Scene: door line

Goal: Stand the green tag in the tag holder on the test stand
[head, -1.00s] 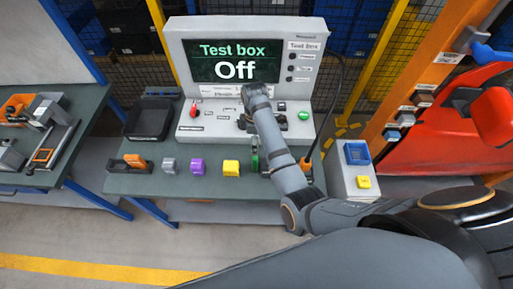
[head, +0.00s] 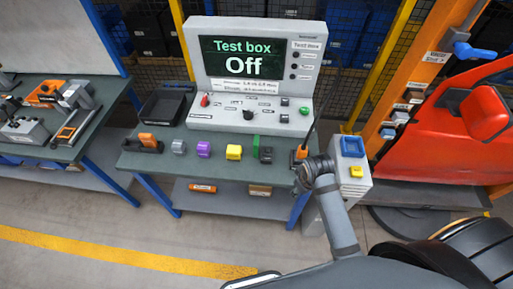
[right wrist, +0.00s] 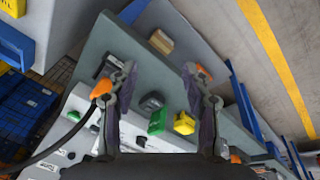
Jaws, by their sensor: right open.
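The green tag (head: 256,144) is upright on the front of the test stand's table (head: 215,170), just right of the yellow block (head: 234,152). A dark grey block (head: 266,155), possibly the tag holder, is right beside it. I cannot tell whether the tag sits in it or only touches it. In the right wrist view the green tag (right wrist: 157,121) lies beyond the fingers, between the grey and yellow blocks. My right gripper (right wrist: 160,76) is open and empty. In the head view it (head: 303,174) is by the table's front right corner, apart from the tag. My left gripper is out of view.
Purple (head: 204,149) and grey (head: 179,147) blocks and an orange-handled item (head: 148,141) stand left of the yellow one. An orange tool (head: 301,152) with a cable is near my right gripper. A grey pedestal (head: 352,165) stands right.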

